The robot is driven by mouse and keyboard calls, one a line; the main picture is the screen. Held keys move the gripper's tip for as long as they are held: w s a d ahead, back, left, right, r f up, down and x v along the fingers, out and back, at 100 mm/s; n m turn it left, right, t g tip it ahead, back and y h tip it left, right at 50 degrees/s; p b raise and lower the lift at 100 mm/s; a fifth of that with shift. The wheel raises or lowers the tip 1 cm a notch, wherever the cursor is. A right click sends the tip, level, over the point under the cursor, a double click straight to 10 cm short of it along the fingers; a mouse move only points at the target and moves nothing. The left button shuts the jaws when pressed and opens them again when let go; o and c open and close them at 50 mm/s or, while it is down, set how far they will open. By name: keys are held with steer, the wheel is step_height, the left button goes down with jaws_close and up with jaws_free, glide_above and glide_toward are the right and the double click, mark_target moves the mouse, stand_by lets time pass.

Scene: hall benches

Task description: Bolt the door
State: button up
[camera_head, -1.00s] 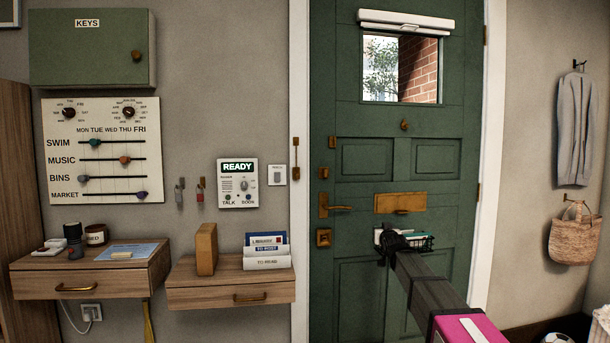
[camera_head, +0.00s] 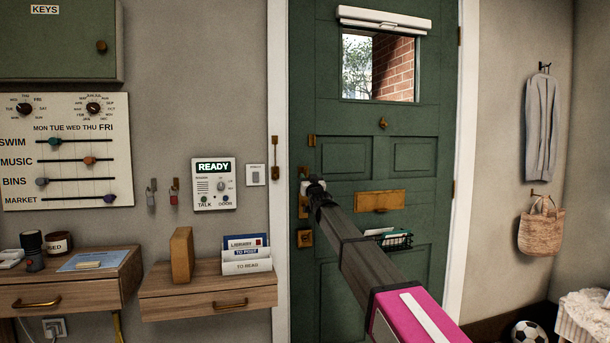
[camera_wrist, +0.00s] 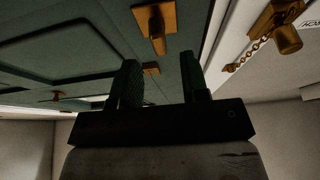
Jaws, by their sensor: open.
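The green door (camera_head: 345,120) is shut in its white frame. My gripper (camera_head: 313,186) is at the door's left edge, over the brass fittings and partly hiding them. A smaller brass plate (camera_wrist: 151,69) shows between the fingers. A brass lock (camera_head: 304,239) sits below my gripper.
A door chain holder (camera_head: 275,152) hangs left of the door; its chain (camera_wrist: 248,53) shows in the wrist view. A brass letter plate (camera_head: 380,201) and wire basket (camera_head: 397,241) are on the door. A drawer shelf (camera_head: 208,302) with a letter rack (camera_head: 246,265) juts out at left.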

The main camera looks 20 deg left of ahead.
mark_target(306, 173)
steer(key=x, duration=0.5)
jaws_close()
